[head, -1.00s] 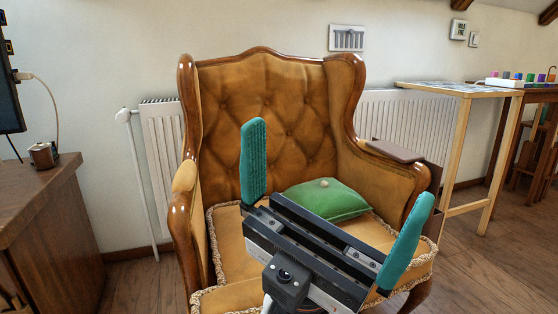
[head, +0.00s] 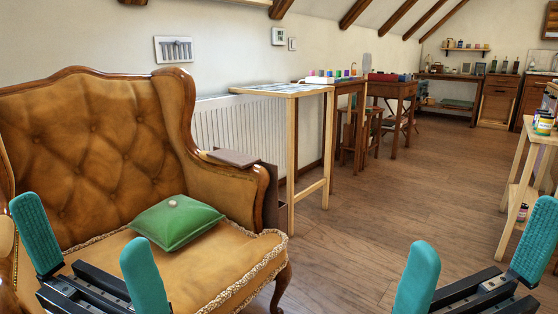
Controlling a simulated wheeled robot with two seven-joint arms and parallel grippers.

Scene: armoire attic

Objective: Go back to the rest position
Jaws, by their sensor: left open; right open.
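My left gripper (head: 92,255) is at the lower left in the head view, its two teal fingers spread wide with nothing between them. It shows in front of the armchair seat. My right gripper (head: 474,264) is at the lower right, its teal fingers also spread wide and empty, over the wooden floor. Both grippers are cut off by the bottom edge of the picture.
A tan tufted armchair (head: 92,150) with a green cushion (head: 176,222) fills the left. A tall narrow table (head: 291,90) stands beside it. Shelves with jars (head: 528,165) stand at the right edge. The wooden floor (head: 400,205) between is clear.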

